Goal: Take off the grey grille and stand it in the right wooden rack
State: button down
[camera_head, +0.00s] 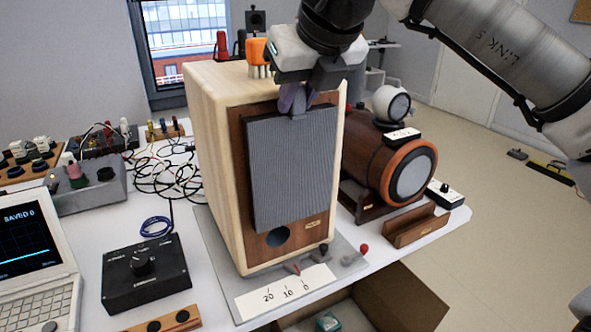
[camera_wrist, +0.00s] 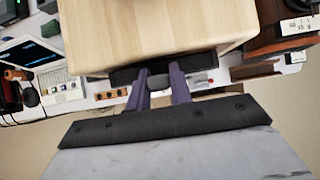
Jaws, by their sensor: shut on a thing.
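The grey grille (camera_head: 292,165) is upright at the front of the pale wooden speaker (camera_head: 222,150). Brown front panel shows around it; I cannot tell whether it touches the panel. My gripper (camera_head: 297,100) is shut on the grille's top middle, with purple fingers. In the wrist view, my gripper's fingers (camera_wrist: 160,82) close on a grey tab at the grille's dark top edge (camera_wrist: 122,76), beside the speaker top (camera_wrist: 150,30). The right wooden rack (camera_head: 416,230), a low brown trough, stands empty near the table's right edge.
A brown cylinder with an orange rim (camera_head: 410,165) lies behind the rack. A small white-topped box (camera_head: 445,194) sits beside it. A black knob box (camera_head: 145,272) and laptop (camera_head: 35,260) are at left. An open cardboard box (camera_head: 405,295) is below the table edge.

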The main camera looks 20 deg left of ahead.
jog(key=shift+r+p, duration=0.55)
jog(key=shift+s+d, duration=0.1)
jog(key=shift+d, duration=0.05)
dwell(0.7)
jog(key=s+d+b, duration=0.1)
jog(key=s+d, duration=0.3)
jog(key=shift+s+d, duration=0.4)
dwell(1.2)
dwell(0.8)
dwell(0.5)
